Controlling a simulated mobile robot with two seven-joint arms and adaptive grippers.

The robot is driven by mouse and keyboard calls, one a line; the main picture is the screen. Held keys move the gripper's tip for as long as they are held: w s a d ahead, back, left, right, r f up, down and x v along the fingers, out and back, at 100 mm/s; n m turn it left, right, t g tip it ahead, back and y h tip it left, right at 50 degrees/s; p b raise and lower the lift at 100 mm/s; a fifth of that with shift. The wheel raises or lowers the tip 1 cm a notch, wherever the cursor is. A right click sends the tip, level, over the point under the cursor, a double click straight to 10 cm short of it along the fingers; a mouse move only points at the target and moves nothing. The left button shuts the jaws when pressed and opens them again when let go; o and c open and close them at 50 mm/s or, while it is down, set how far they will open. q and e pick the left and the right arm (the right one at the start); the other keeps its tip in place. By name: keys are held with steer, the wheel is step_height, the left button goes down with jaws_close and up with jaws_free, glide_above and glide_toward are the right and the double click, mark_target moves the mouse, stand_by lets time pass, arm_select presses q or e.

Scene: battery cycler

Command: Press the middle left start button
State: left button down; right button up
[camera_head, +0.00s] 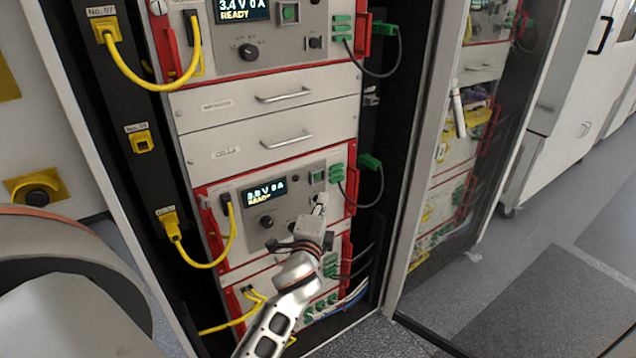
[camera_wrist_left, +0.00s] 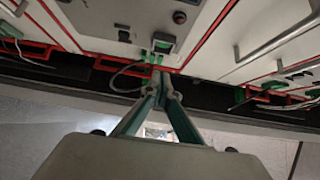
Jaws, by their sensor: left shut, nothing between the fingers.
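The middle left unit (camera_head: 232,193) has a lit display (camera_head: 265,191) reading about 3.9 V 0 A READY. Its green start button (camera_head: 318,177) is at the upper right of its panel. In the left wrist view a square green button (camera_wrist_left: 163,43) shows just beyond the fingertips. My left gripper (camera_head: 320,200) is shut and empty, just below the start button in the head view. In the left wrist view its fingertips (camera_wrist_left: 160,76) meet. Whether they touch the panel cannot be told. The gripper and wrist cover part of the panel's lower right. My right gripper is not in view.
Above are two drawers with handles (camera_head: 284,94) and an upper unit with its own green button (camera_head: 289,13). Yellow cables (camera_head: 233,235) hang at left, and green connectors (camera_head: 369,161) with dark cables at right. A glass door (camera_head: 409,190) stands open at right.

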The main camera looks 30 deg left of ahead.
mark_target(317, 176)
arm_select(q)
steer(key=shift+w+a+p, duration=0.25)
steer(key=shift+w+a, duration=1.2)
steer(key=shift+w, duration=0.15)
steer(key=shift+w+a+p, duration=0.25)
steer(key=shift+w+a, duration=1.15)
steer(key=shift+w, duration=0.15)
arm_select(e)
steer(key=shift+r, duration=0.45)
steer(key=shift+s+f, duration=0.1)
